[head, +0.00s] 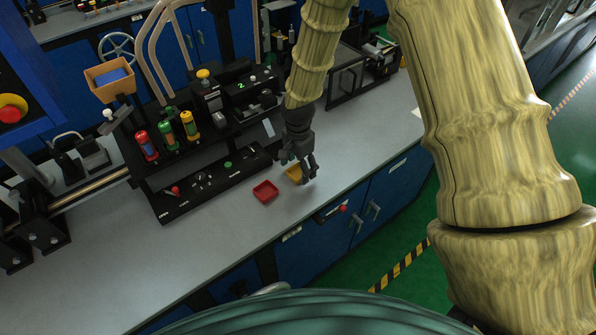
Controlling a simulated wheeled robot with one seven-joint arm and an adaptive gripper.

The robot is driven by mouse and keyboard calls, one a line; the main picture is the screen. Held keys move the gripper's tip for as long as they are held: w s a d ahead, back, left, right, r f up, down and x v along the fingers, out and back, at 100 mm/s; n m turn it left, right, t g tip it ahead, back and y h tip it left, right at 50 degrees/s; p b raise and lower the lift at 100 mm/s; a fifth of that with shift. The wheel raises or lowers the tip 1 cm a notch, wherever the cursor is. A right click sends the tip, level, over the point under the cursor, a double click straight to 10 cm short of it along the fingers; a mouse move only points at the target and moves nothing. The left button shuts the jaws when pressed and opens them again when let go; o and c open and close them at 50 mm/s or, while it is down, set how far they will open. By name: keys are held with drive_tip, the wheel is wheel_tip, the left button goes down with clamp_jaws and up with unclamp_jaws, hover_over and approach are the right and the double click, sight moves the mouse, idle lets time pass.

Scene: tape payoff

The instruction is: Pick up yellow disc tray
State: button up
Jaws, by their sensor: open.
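The yellow tray (293,174) is a small shallow dish on the grey bench top, near the front edge. It is partly hidden behind my gripper (304,176), so I cannot see what lies in it. My gripper is open, with its dark fingers pointing down at the right side of the tray. I cannot tell from this view whether the fingers touch the tray or hang just above it.
A red tray (265,191) sits close to the left of the yellow one. A black machine panel (205,183) with red, green and yellow cylinders stands behind. The grey bench top (130,245) is clear at the front left. Blue cabinets (310,250) lie below its edge.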

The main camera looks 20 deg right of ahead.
drive_tip(key=shift+f, duration=0.55)
drive_tip(key=c, duration=1)
drive_tip(key=shift+r, duration=0.1)
